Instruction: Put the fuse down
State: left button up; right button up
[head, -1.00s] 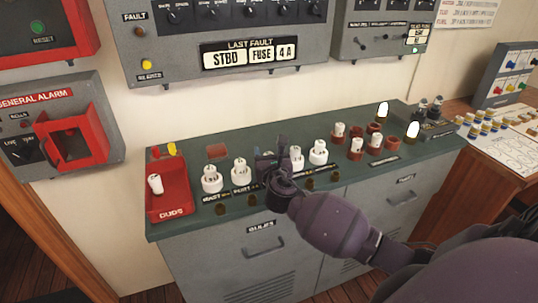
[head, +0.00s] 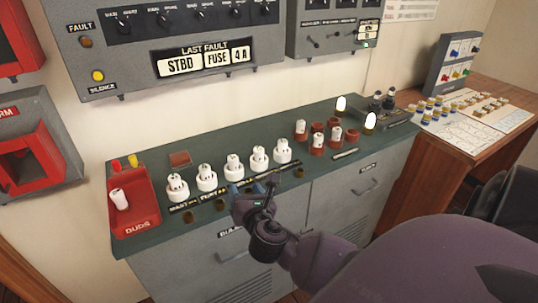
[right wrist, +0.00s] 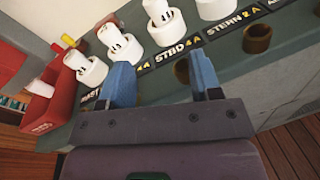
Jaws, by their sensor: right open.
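White fuses stand upright in a row of white round holders on the green counter; the middle one (head: 233,166) is near my right gripper. In the right wrist view a fuse (right wrist: 162,13) stands in its holder behind the STBD 4 A label (right wrist: 172,52). My right gripper (head: 258,188) is open over the front strip of the counter, in front of the row. Its blue fingers (right wrist: 164,82) are apart with no fuse between them. The red DUDS tray (head: 147,212) holds one white fuse (head: 119,199). My left gripper is out of view.
Red-brown holders (head: 318,145), some with white fuses, stand farther right, beside two lit lamps (head: 370,121). Dark empty rings (head: 220,204) line the front edge. The wall panel reads LAST FAULT STBD FUSE 4 A (head: 205,62). The counter behind the row is mostly clear.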

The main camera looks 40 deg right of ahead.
jog(key=s+a+f+m+g+y, duration=0.2)
jog(key=s+f+m+y, duration=0.1)
jog(key=s+f+m, duration=0.6)
jog(key=s+a+f+m+g+y, duration=0.2)
jog(key=s+f+m, duration=0.6)
jog(key=m, duration=1)
jog(key=shift+s+a+f+y, duration=0.4)
jog(key=shift+a+f+y, duration=0.2)
jog(key=shift+a+y, duration=0.1)
